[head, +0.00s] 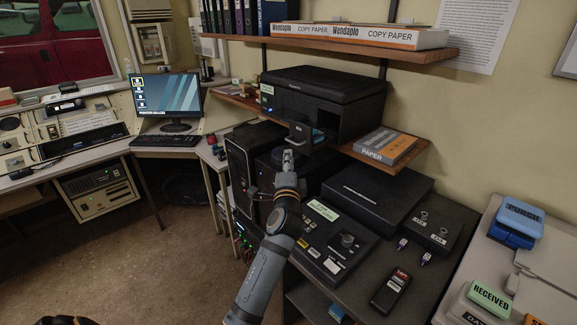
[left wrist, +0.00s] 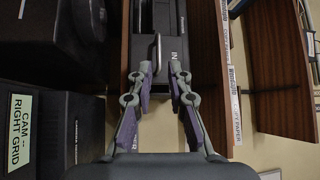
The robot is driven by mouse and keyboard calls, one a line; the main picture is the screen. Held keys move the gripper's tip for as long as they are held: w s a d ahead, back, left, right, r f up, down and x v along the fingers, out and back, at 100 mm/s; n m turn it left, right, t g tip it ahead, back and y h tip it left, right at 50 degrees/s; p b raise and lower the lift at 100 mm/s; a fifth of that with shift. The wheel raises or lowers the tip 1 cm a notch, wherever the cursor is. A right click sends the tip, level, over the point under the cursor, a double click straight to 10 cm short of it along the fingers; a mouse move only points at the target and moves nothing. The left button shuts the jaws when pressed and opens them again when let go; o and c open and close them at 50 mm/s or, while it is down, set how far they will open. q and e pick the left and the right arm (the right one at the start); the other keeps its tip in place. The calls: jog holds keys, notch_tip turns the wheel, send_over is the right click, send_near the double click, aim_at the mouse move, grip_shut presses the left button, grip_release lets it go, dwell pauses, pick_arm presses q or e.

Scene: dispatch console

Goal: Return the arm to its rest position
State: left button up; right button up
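My left arm reaches in from the bottom of the head view. Its gripper (head: 288,160) is just in front of the black printer (head: 325,95) on the lower wooden shelf. A small grey flap (head: 301,133) stands out at the printer's front opening, just above the gripper. In the left wrist view, the gripper (left wrist: 161,72) has its two purple-padded fingers apart, with a gap between them. A thin pale bar (left wrist: 157,50) on the printer's front shows between the fingertips. I cannot tell whether a finger touches it. My right gripper is not in view.
A paper pack (head: 385,147) lies on the lower shelf (head: 412,158), right of the printer. The upper shelf (head: 350,47) holds copy paper and binders. Open floor (head: 150,250) lies at left.

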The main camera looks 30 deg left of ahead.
pick_arm(q)
jog(key=v, duration=0.2)
jog(key=shift+s+d, duration=0.15)
jog(key=shift+s, duration=0.15)
